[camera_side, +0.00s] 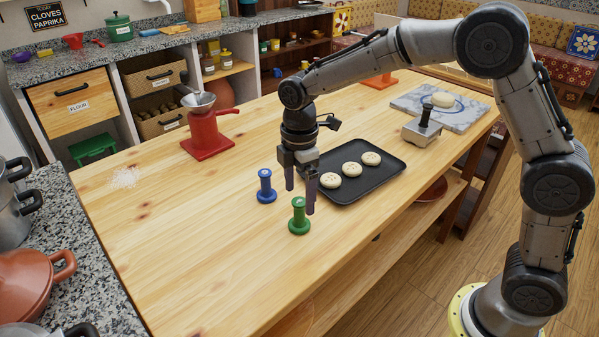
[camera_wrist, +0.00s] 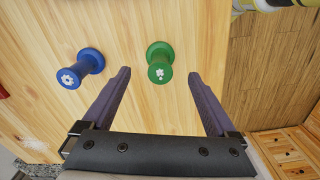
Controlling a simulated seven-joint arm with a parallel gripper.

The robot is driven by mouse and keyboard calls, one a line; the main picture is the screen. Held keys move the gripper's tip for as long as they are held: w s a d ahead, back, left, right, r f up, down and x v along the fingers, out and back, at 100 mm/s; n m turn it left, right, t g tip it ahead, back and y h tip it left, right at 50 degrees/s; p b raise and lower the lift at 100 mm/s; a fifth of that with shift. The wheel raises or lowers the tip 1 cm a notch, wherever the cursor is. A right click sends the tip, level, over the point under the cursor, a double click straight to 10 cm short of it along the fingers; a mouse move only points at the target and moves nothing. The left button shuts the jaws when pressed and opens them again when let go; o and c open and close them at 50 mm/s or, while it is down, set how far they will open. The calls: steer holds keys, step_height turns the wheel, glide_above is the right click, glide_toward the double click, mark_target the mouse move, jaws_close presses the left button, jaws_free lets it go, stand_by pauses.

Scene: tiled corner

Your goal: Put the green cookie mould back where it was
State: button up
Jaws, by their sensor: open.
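The green cookie mould (camera_side: 299,217) stands upright on the wooden table, near its front edge. It also shows in the wrist view (camera_wrist: 160,64), just beyond and between my fingertips, with a pale pattern on its top. My gripper (camera_side: 300,199) is open and empty, low over the table beside the green mould; no finger is seen touching it. In the wrist view my gripper (camera_wrist: 160,78) has its fingers wide apart. A blue cookie mould (camera_side: 266,187) stands upright to the left of the green one; in the wrist view it (camera_wrist: 79,70) lies outside the left finger.
A black tray (camera_side: 384,182) with three cookies is right of my gripper. A grey metal press-like tool (camera_side: 422,131) and a marble board (camera_side: 470,117) with dough are further right. A red grinder (camera_side: 207,136) stands at the back left. The table's left front is mostly clear.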

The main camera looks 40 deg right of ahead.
step_height(320, 180, up, 6)
steer(key=shift+f, duration=0.15)
steer(key=shift+s+d+r, duration=0.2)
steer(key=shift+s+r, duration=0.05)
steer(key=shift+r, duration=0.05)
steer(key=s+d+r+m+t, duration=0.2)
steer(key=s+d+r+m, duration=0.15)
steer(key=s, duration=0.35)
steer(key=s+d+r+m+t, duration=0.1)
steer(key=s+d+r+m, duration=0.25)
steer(key=s, duration=0.25)
steer(key=s+d+f+m+t, duration=0.2)
steer(key=s+m, duration=0.6)
steer(key=s, duration=0.4)
steer(key=shift+s+f+t, duration=0.3)
steer(key=shift+s+f, duration=0.05)
steer(key=shift+f, duration=0.2)
